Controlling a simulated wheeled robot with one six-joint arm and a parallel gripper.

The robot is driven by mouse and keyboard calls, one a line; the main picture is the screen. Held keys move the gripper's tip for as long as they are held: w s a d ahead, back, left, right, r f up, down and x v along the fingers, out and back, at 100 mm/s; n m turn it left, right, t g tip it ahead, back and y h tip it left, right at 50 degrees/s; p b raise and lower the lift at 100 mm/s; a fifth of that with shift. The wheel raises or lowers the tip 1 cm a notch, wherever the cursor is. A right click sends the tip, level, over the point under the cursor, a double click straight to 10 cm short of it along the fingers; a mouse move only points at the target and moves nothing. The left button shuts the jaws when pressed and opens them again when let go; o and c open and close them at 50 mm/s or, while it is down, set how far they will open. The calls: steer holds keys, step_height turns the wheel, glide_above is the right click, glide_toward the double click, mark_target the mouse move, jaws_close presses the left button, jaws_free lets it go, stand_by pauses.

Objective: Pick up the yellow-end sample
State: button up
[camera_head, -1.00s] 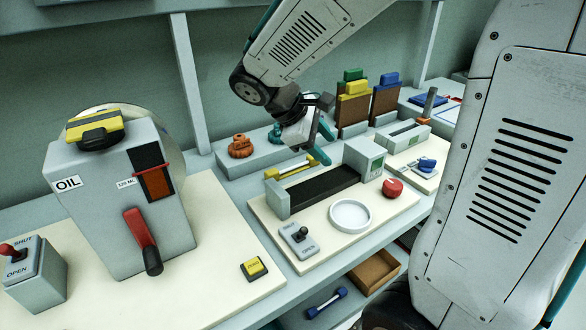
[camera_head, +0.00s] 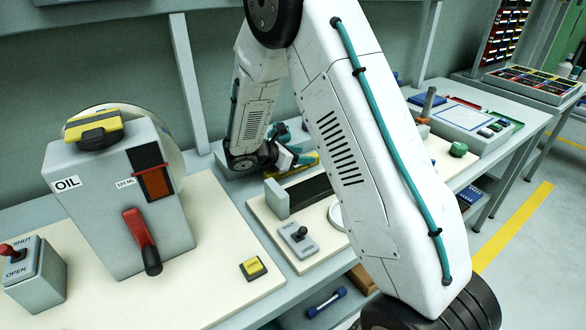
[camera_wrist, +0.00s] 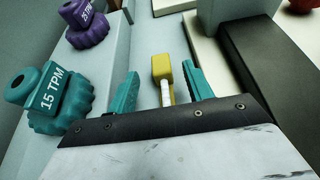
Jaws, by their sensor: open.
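The yellow-end sample shows in the wrist view as a yellow end block (camera_wrist: 162,67) on a white bar, which runs down behind the dark edge of my gripper. In the head view a yellow part of it (camera_head: 306,161) shows beside the grey machine, mostly hidden by my arm. My gripper (camera_wrist: 160,82) is open, with one teal finger on each side of the sample. The right finger is closer to it than the left. The sample's near end is hidden. My gripper also shows, partly hidden, in the head view (camera_head: 288,157).
A teal 15 TPM knob (camera_wrist: 58,98) stands left of my gripper and a purple knob (camera_wrist: 86,22) is beyond it. The dark bed (camera_wrist: 275,70) of the machine is close on the right. A blue-ended sample (camera_head: 327,302) lies on the lower shelf.

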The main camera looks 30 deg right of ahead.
mark_target(312, 155)
steer(key=x, duration=0.7)
steer(key=c, duration=1.1)
